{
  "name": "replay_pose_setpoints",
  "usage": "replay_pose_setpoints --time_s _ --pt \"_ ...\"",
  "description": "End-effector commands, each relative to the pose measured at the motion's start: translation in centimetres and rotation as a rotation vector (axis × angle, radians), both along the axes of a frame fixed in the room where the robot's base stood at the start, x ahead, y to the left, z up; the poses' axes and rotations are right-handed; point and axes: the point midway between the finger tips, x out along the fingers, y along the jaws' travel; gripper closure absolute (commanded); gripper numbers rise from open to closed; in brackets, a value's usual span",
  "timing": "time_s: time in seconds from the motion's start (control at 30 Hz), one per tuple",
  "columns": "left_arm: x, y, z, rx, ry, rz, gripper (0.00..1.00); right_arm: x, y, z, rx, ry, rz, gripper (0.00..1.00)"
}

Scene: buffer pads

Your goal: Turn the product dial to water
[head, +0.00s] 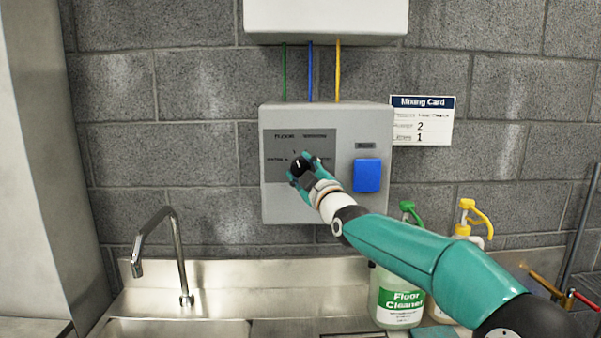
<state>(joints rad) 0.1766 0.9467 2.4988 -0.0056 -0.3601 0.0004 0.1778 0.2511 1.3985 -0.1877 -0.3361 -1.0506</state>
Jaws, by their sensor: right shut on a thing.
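The dispenser box (285,207) hangs on the block wall, with a dark label plate (276,147) on its left part. The product dial (301,164) is a black knob on this plate, partly covered by my right gripper. My right gripper (298,171) is shut on the dial, its arm reaching in from the lower right. A white line shows on the knob; which label it points at cannot be told. The labels are small, and only "FLOOR" at the upper left reads fairly clearly. My left gripper is not in view.
A blue button (367,175) sits right of the dial. A mixing card (422,120) is on the wall. Below are a sink (180,329) with a faucet (178,250), a Floor Cleaner jug (388,300) and a yellow-topped jug (472,218). Wall space left of the box is free.

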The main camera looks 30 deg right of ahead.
Motion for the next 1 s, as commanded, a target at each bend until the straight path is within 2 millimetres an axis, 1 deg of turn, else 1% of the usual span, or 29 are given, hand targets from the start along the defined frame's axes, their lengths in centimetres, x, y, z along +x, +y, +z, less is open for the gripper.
replay_pose_setpoints --time_s 0.27,0.6,0.8,1.0 --pt "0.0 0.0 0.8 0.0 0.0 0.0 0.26 0.1 0.1 0.3 -0.223 0.14 0.001 0.88" --pt "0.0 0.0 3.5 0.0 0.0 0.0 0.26 0.1 0.2 0.4 -0.476 0.299 0.003 0.88" --pt "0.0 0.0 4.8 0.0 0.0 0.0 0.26 0.1 0.2 0.3 -0.585 0.365 0.003 0.88" --pt "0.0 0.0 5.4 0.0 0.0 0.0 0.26 0.2 0.3 0.1 -0.65 0.401 0.002 0.88"
